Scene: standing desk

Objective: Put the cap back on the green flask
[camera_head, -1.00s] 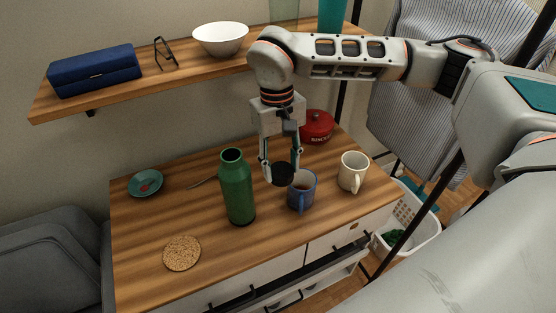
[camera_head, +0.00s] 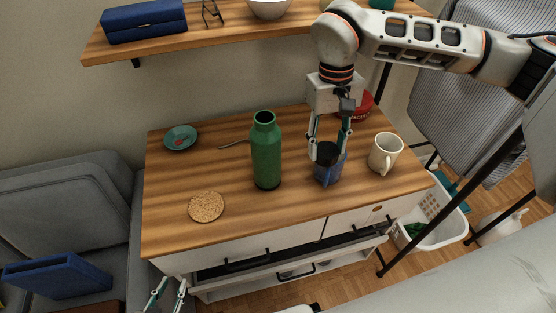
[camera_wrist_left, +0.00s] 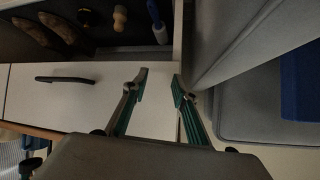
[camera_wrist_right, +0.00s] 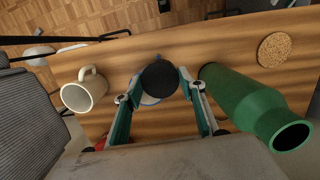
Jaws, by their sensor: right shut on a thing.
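The green flask (camera_head: 266,152) stands upright on the wooden desk top, with its mouth open at the top. In the right wrist view the flask (camera_wrist_right: 250,103) is to the right of my right gripper, its dark opening visible. My right gripper (camera_head: 328,150) is shut on the round black cap (camera_head: 327,153). The cap also shows between the fingers in the right wrist view (camera_wrist_right: 158,78). It is held over the blue mug (camera_head: 328,176), apart from the flask. My left gripper (camera_head: 168,289) is open and empty, low in front of the cabinet; its fingers are apart (camera_wrist_left: 158,84).
A white mug (camera_head: 384,154) stands right of the blue mug. A cork coaster (camera_head: 206,207) and a teal dish (camera_head: 180,138) lie on the left. A red pot (camera_head: 361,106) is behind the right gripper. A shelf (camera_head: 240,30) hangs above. A drawer (camera_wrist_left: 110,45) is open.

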